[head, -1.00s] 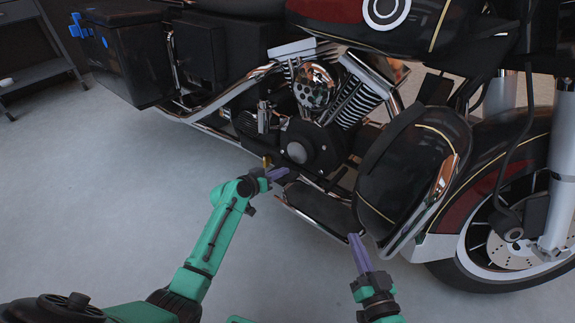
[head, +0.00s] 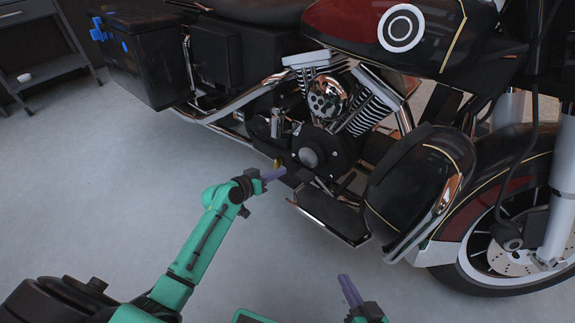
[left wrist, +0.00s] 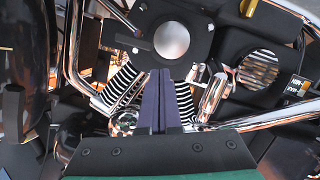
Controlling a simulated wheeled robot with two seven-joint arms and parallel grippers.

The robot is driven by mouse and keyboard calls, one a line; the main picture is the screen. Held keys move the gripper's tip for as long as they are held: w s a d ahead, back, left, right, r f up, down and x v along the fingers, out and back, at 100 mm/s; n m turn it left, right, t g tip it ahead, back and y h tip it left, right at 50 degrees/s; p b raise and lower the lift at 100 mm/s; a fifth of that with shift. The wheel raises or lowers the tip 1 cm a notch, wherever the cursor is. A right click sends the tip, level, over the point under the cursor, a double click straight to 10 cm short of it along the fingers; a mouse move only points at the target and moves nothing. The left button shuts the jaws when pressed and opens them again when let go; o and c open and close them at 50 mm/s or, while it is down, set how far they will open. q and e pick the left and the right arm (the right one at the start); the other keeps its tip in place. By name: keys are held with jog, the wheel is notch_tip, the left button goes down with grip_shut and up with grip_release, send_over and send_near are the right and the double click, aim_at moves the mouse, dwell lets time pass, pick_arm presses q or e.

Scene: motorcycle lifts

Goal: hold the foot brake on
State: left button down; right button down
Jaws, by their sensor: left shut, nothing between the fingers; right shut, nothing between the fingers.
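The motorcycle (head: 408,25) stands with its front to the right. A dark footboard (head: 328,211) sticks out low beside the engine. A small dark pedal-like part (head: 343,184) shows just above the footboard; I cannot tell for sure that it is the foot brake. My left gripper (head: 284,171) is shut and empty, its purple fingers left of the footboard, below the round engine cover (head: 309,158). The left wrist view shows its shut fingers (left wrist: 160,75) in front of that cover (left wrist: 171,40); contact cannot be told. My right gripper (head: 341,277) is shut and empty, low and in front of the footboard, apart from it.
A black fairing with a chrome bar (head: 420,185) stands right of the footboard, before the front wheel (head: 500,255). A chrome exhaust pipe (head: 235,103) runs left. A grey cart (head: 45,70) stands at the back left. The floor (head: 110,190) at left is clear.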

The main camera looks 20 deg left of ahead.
pick_arm(q)
jog(key=v, duration=0.3)
jog(key=shift+s+a+r+p, duration=0.15)
jog(key=shift+s+p, duration=0.15)
pick_arm(e)
jog(key=shift+r, duration=0.7)
